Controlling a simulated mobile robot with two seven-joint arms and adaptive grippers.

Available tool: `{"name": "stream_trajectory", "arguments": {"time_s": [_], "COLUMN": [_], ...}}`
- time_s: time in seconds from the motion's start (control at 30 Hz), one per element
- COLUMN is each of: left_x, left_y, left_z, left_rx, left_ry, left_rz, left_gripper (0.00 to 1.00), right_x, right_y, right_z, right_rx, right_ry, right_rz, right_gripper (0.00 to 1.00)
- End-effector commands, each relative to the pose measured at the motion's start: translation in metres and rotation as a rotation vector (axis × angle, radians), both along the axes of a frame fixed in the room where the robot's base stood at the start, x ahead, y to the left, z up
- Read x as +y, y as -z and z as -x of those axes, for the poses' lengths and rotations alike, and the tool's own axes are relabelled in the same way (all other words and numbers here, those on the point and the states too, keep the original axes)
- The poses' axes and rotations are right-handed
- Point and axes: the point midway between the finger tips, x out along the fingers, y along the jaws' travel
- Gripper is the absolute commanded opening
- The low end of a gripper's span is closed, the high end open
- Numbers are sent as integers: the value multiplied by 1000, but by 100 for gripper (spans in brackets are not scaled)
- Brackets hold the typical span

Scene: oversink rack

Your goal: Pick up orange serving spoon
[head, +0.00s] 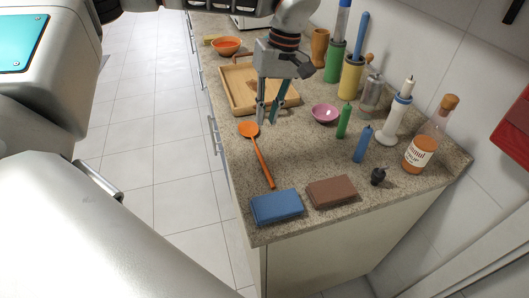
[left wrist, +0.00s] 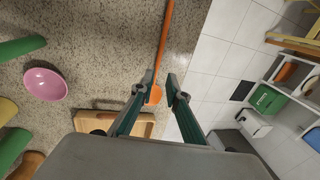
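The orange serving spoon (head: 258,151) lies flat on the speckled counter near its left edge, bowl toward the wooden tray and handle toward the blue box. My left gripper (head: 267,116) is open and empty, pointing down above the counter by the spoon's bowl. In the left wrist view, the spoon (left wrist: 163,45) runs up the picture, its bowl showing in the gap between the open fingertips of the left gripper (left wrist: 156,90). The fingers are not closed on it. My right gripper shows in neither view.
A wooden tray (head: 240,95) lies behind the gripper. A pink bowl (head: 325,113), a green bottle (head: 343,122) and a blue bottle (head: 362,145) stand to the right. A blue box (head: 277,207) and a brown box (head: 332,192) lie at the near end. The counter's left edge is close.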

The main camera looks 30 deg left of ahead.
Motion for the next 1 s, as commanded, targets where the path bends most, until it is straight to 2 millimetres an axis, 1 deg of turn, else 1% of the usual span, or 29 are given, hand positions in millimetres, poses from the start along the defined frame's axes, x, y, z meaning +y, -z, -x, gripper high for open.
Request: {"name": "stream_trajectory", "arguments": {"time_s": [0.03,0.1,0.2,0.27,0.53,0.67,0.9,1.0], "left_x": [0,0,0,0,3,4,9,9], "left_y": [20,30,38,42,64,74,108,113], "left_z": [0,0,0,0,4,6,12,12], "left_rx": [10,16,21,23,22,22,24,21], "left_ry": [0,0,0,0,1,0,0,0], "left_rz": [1,1,1,1,2,2,1,2], "left_gripper": [15,15,15,15,15,15,15,15], "right_x": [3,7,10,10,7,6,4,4], "right_y": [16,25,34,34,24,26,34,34], "right_z": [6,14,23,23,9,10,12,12], "right_rx": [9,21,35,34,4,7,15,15], "right_ry": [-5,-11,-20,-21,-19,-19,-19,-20], "right_rz": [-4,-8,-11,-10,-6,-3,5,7], "right_gripper": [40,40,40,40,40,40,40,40]}}
